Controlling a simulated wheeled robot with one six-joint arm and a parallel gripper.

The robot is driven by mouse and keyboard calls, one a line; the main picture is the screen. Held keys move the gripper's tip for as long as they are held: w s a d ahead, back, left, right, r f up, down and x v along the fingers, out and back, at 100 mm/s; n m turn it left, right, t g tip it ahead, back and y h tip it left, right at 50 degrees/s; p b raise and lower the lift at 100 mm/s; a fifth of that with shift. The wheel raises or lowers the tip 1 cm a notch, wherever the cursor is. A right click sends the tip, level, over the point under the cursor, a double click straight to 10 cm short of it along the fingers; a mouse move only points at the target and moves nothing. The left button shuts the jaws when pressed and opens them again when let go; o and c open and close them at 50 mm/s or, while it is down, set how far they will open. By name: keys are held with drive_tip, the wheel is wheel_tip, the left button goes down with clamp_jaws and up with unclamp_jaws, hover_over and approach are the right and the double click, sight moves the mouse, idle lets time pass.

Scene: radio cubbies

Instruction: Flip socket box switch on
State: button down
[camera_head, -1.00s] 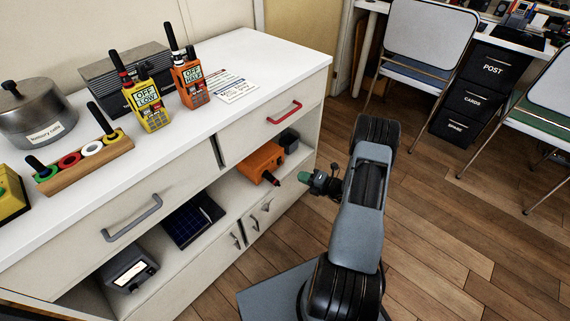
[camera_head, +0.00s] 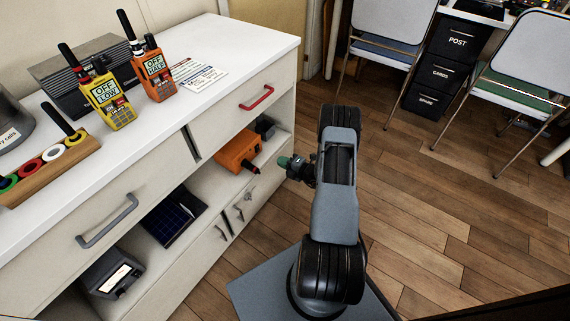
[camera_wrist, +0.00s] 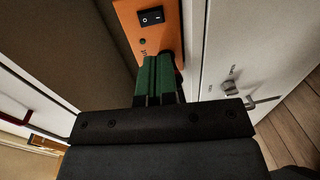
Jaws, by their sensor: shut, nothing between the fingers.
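The orange socket box (camera_head: 238,150) sits on the open shelf under the red-handled drawer. In the wrist view the orange box (camera_wrist: 160,38) fills the top middle, with a black rocker switch (camera_wrist: 151,16) on its face and a small round dot below it. I cannot tell which way the rocker is set. My gripper (camera_head: 281,162) is in front of the cabinet, to the right of the box. In the wrist view its green fingertips (camera_wrist: 158,62) are together and empty, below the switch in the picture, hiding the lower part of the box. Contact with the box cannot be told.
A dark item (camera_head: 265,127) stands beside the box on the shelf. The white cabinet (camera_head: 272,62) carries two radios (camera_head: 108,98) and a rack of coloured rings. A solar panel (camera_head: 174,216) lies on the shelf at left. Chairs stand back right; the floor between is clear.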

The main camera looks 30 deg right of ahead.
sight(259, 151)
drive_tip(key=b+x, duration=0.3)
drive_tip(key=x, duration=0.7)
drive_tip(key=shift+w, duration=0.1)
drive_tip(key=shift+w+a, duration=0.1)
drive_tip(key=shift+w, duration=0.1)
drive_tip(key=shift+s, duration=0.1)
drive_tip(key=s+d+f+p, duration=0.1)
drive_tip(key=s+d, duration=0.2)
drive_tip(key=s, duration=0.3)
drive_tip(key=s+d+p, duration=0.1)
drive_tip(key=s+d, duration=0.2)
drive_tip(key=s, duration=0.3)
drive_tip(key=shift+s+f+p, duration=0.3)
drive_tip(key=shift+f+p, duration=0.1)
